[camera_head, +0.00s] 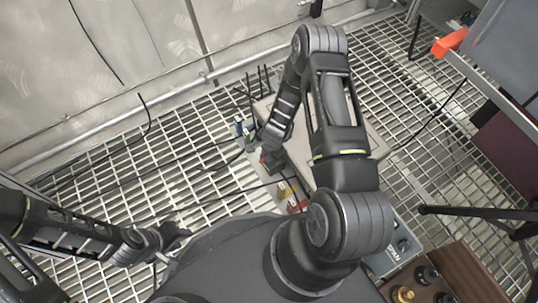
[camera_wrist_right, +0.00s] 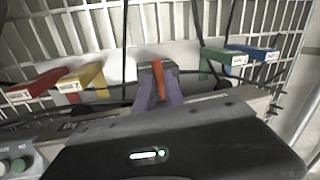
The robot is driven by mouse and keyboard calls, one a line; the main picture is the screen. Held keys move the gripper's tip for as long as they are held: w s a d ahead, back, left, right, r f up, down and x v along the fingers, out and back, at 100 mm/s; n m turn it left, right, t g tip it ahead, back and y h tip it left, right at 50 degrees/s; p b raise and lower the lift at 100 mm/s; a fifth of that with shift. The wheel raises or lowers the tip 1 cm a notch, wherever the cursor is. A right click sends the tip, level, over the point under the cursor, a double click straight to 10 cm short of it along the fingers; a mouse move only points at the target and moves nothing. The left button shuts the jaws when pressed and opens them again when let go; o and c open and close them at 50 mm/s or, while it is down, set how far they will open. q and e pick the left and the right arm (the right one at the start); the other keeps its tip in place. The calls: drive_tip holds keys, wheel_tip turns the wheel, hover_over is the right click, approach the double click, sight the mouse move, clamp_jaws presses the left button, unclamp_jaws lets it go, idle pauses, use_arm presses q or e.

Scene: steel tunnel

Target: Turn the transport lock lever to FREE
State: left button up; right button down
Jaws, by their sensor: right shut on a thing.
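An orange lever (camera_wrist_right: 158,75) stands in the middle of the right wrist view, between the fingers of my right gripper (camera_wrist_right: 160,92). The fingers are shut on it. In the head view my right gripper (camera_head: 267,160) reaches down at the edge of a pale box (camera_head: 268,110), and a small orange-red spot of the lever shows beside it. The lever's base and any FREE marking are hidden or too small to read. My left gripper (camera_head: 172,237) is low on the left, over the grating and away from the box; its jaw opening is unclear.
Red (camera_wrist_right: 35,85) and yellow (camera_wrist_right: 80,82) labelled handles stand left of the lever; green (camera_wrist_right: 220,62) and blue (camera_wrist_right: 252,53) ones stand right. Black cables cross the grating (camera_head: 110,180). A wooden box with knobs (camera_head: 430,285) is at lower right.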

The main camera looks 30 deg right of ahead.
drive_tip(key=shift+w+m, duration=0.2)
drive_tip(key=shift+m, duration=0.6)
drive_tip(key=c, duration=1.4)
unclamp_jaws()
drive_tip(key=shift+c, duration=0.2)
drive_tip(key=shift+r, duration=0.1)
wheel_tip(320, 180, up, 8)
drive_tip(key=s+p, duration=0.1)
drive_tip(key=p, duration=0.2)
drive_tip(key=shift+s+f, duration=0.25)
